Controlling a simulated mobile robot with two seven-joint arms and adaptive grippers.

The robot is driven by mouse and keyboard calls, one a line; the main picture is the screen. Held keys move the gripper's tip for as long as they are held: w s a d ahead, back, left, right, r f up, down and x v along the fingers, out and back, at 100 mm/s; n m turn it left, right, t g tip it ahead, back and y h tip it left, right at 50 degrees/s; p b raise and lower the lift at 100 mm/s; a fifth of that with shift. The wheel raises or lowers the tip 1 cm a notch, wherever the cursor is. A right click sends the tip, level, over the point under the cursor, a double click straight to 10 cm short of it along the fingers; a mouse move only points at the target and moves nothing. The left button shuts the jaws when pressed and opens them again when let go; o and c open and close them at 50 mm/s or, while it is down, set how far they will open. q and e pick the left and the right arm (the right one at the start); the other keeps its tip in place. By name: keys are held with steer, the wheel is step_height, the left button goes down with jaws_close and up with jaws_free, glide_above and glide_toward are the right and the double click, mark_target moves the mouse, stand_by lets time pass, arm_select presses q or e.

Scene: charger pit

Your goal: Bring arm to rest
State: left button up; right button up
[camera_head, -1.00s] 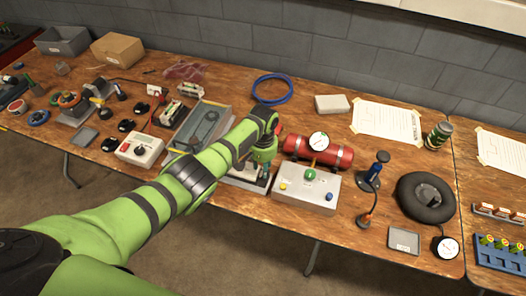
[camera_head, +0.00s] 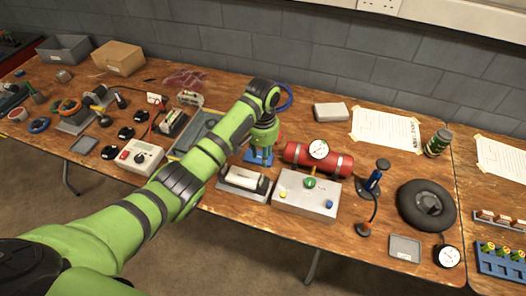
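My green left arm comes in from the lower left and reaches over the workbench (camera_head: 270,235). My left gripper (camera_head: 260,154) points down behind a grey tray (camera_head: 238,192) that holds a white cylinder (camera_head: 243,178). The gripper looks apart from the cylinder. A small blue piece (camera_head: 257,160) shows right at the fingertips; I cannot tell whether it is touched. The fingers are too small and partly hidden to tell open from shut. My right gripper is not in view.
A grey control box (camera_head: 306,194) and a red tank (camera_head: 300,154) with a gauge stand just right of the gripper. A white meter (camera_head: 137,157) and a blue-grey tray (camera_head: 190,136) lie left. A blue hose ring (camera_head: 287,97) is partly behind the arm.

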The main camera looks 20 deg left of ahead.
arm_select(q)
steer(key=s+d+f+m+t+h, duration=0.1)
steer(key=s+f, duration=0.3)
steer(key=s, duration=0.3)
steer(key=s+d+f+m, duration=0.1)
steer(key=s+f, duration=0.3)
steer(key=s, duration=0.3)
steer(key=s+a+r+t, duration=0.1)
steer(key=s+a+r, duration=0.15)
steer(key=s, duration=0.55)
steer(key=s+a+r+t, duration=0.2)
steer(key=s+a, duration=0.1)
steer(key=s, duration=0.5)
step_height(320, 180, down, 26)
steer(key=s+g+b, duration=0.2)
steer(key=b, duration=0.1)
steer(key=s+a+f+g+y+b, duration=0.1)
steer(key=s+a+f, duration=0.2)
steer(key=s+f, duration=1.2)
steer(key=shift+s+f+b, duration=0.35)
steer(key=shift+s+f, duration=0.05)
